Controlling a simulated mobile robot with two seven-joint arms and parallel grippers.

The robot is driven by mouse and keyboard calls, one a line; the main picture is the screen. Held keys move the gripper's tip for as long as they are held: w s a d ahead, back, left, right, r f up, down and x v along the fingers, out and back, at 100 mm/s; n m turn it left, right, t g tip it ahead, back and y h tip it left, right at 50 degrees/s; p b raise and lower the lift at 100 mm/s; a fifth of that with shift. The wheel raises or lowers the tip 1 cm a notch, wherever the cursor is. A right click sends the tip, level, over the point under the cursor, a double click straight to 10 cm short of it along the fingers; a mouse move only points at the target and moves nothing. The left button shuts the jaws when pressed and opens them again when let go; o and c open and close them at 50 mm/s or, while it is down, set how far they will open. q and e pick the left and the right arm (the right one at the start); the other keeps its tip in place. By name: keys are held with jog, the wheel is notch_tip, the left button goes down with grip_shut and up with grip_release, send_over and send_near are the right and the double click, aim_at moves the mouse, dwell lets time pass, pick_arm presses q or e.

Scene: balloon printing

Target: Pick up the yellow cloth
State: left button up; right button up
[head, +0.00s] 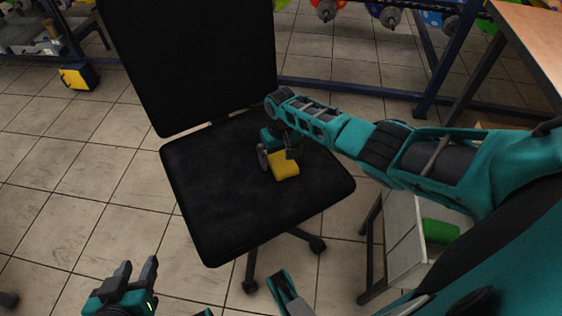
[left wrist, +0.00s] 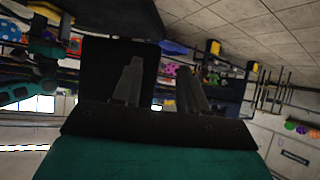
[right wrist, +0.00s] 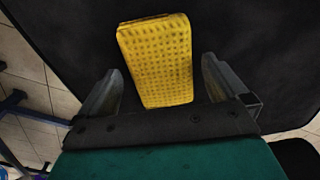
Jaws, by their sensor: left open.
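The yellow cloth (head: 285,165) is a thick folded block with a dimpled surface, lying on the black seat of an office chair. It also shows large in the right wrist view (right wrist: 158,62). My right gripper (head: 278,155) is open at the cloth, pointing down at the seat. In the right wrist view its fingers stand on either side of the cloth's near end, with a visible gap on each side. My left gripper (head: 139,264) is open and empty at the lower left of the head view, away from the chair.
The chair (head: 210,205) has a tall black backrest (head: 190,60) behind the seat. A green item (head: 440,231) lies on a white shelf to the right. A wooden-topped table (head: 535,35) stands at upper right. A yellow box (head: 77,77) is on the tiled floor at upper left.

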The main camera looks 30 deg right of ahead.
aim_at(281, 158)
jog(key=c, duration=1)
jog(key=shift+r, duration=0.1)
notch_tip(281, 158, up, 20)
jog(key=p, duration=0.9)
